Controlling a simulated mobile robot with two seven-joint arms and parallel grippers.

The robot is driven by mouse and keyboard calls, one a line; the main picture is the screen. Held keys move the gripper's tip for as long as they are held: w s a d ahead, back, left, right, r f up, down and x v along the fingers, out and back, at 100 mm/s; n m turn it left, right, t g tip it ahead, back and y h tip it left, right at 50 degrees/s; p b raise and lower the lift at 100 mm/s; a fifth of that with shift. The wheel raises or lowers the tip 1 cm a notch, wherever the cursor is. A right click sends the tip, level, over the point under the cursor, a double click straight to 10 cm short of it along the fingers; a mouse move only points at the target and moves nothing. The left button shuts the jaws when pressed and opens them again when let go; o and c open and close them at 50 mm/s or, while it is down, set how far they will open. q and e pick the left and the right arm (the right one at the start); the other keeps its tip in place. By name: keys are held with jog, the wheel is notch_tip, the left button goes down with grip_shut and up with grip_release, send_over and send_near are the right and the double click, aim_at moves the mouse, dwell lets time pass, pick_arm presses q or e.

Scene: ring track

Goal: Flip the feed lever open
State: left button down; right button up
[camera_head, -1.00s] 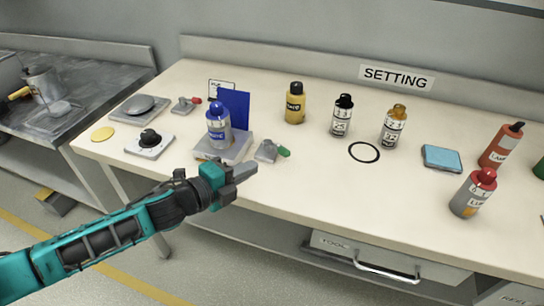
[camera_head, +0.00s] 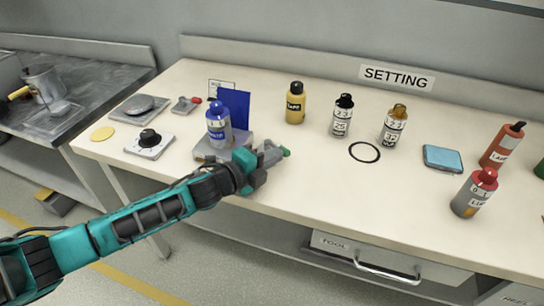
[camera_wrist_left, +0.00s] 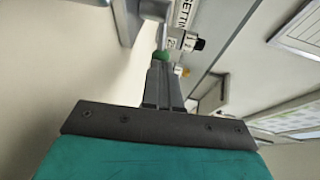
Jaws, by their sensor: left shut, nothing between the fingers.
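A small grey lever with a green tip (camera_head: 286,152) is on the table, right of the grey base block. Its green tip also shows in the wrist view (camera_wrist_left: 161,57), just beyond my fingertips. My left gripper (camera_head: 270,156) is at this lever and hides most of its body. In the wrist view the left fingers (camera_wrist_left: 161,68) are shut with nothing between them. They look very close to the green tip; I cannot tell whether they touch. I cannot read which one is the feed lever. My right gripper is out of view.
A blue-capped bottle (camera_head: 219,133) stands on the grey base block (camera_head: 205,152) before a blue panel (camera_head: 235,106). A dial box (camera_head: 149,145) is to the left. A black ring (camera_head: 364,152) and several bottles are to the right. The front middle of the table is clear.

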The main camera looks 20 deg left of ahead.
pick_arm(q)
jog(key=shift+d, duration=0.1)
jog(key=shift+w+d+n+t+y, duration=0.15)
jog(key=shift+d+n+t+y, duration=0.2)
jog(key=shift+n+y, duration=0.3)
jog(key=shift+w+d+n+t+y, duration=0.25)
jog(key=shift+n+y, duration=0.2)
jog(key=shift+y, duration=0.3)
jog(key=shift+w+d, duration=0.2)
jog(key=shift+p, duration=0.3)
